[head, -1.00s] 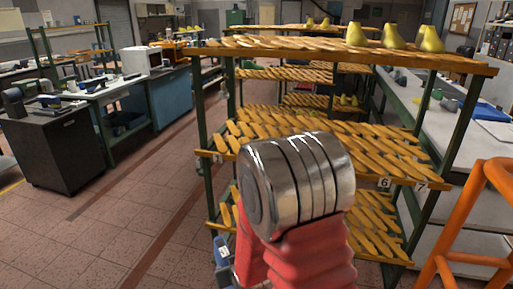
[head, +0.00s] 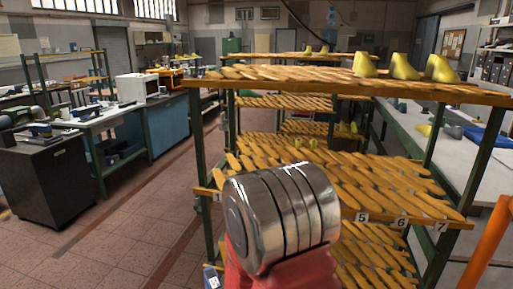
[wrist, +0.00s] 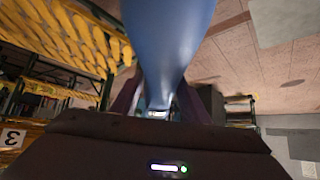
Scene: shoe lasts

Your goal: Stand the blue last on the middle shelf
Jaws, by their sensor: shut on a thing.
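The blue last (wrist: 168,40) fills the upper middle of the wrist view, close to the camera. My gripper (wrist: 158,108) is shut on its narrow lower end in that view; the last's far end runs out of the picture. In the head view the gripper and last are hidden behind my arm. The middle shelf (head: 385,185) is a slatted wooden board with number labels along its front edge. Its visible part is bare. My arm stands in front of its left and middle part.
The top shelf (head: 300,76) carries three yellow lasts (head: 404,67) at its right. A slatted lower shelf (head: 372,262) shows below. Green posts hold the rack. An orange tube (head: 487,245) stands at the right front. Tiled floor (head: 130,225) is open on the left.

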